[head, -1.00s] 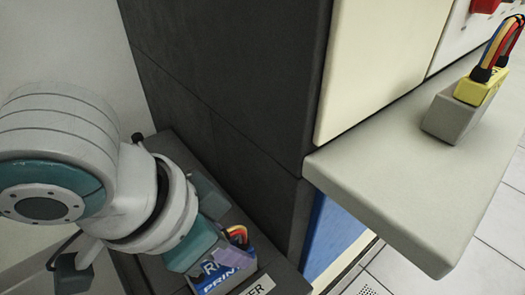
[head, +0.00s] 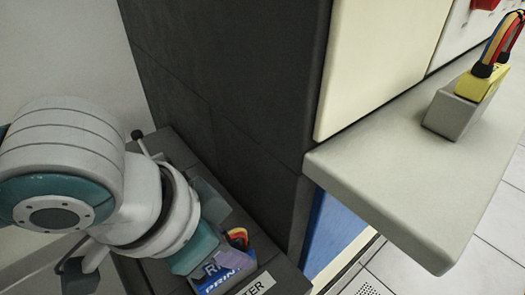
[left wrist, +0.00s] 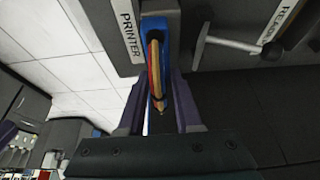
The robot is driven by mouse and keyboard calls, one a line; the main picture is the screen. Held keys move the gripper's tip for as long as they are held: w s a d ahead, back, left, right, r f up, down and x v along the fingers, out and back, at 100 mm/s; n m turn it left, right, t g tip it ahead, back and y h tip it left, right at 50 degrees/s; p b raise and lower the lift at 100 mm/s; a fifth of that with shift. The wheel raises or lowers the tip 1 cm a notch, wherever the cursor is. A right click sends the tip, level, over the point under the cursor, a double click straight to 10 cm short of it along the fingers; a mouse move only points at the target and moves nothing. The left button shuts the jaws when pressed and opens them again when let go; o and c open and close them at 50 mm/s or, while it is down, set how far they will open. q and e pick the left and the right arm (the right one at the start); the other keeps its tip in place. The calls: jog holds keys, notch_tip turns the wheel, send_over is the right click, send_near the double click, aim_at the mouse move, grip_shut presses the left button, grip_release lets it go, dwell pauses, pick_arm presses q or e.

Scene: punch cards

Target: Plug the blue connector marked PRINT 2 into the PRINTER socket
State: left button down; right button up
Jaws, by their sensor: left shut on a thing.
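The blue connector (head: 221,281), with part of the word PRINT showing, is between the fingers of my left gripper (head: 224,257). In the left wrist view my left gripper (left wrist: 158,88) is shut on the blue connector (left wrist: 153,27), with its red and yellow cables curving towards the camera. The connector stands beside the PRINTER label (left wrist: 129,33); the end of that label (head: 255,286) shows in the head view. The socket opening is hidden, so I cannot tell how deep the connector sits. My right gripper is not in view.
A lever (left wrist: 233,42) and another label (left wrist: 280,20) are to the right of the connector in the left wrist view. The dark cabinet wall (head: 220,90) rises close behind the gripper. A yellow connector (head: 480,83) sits in a grey block (head: 450,115) on the pale shelf (head: 400,190).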

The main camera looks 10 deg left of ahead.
pick_arm(q)
jog(key=shift+f, duration=0.25)
jog(key=shift+f, duration=0.6)
dwell(0.6)
jog(key=c, duration=0.5)
grip_release()
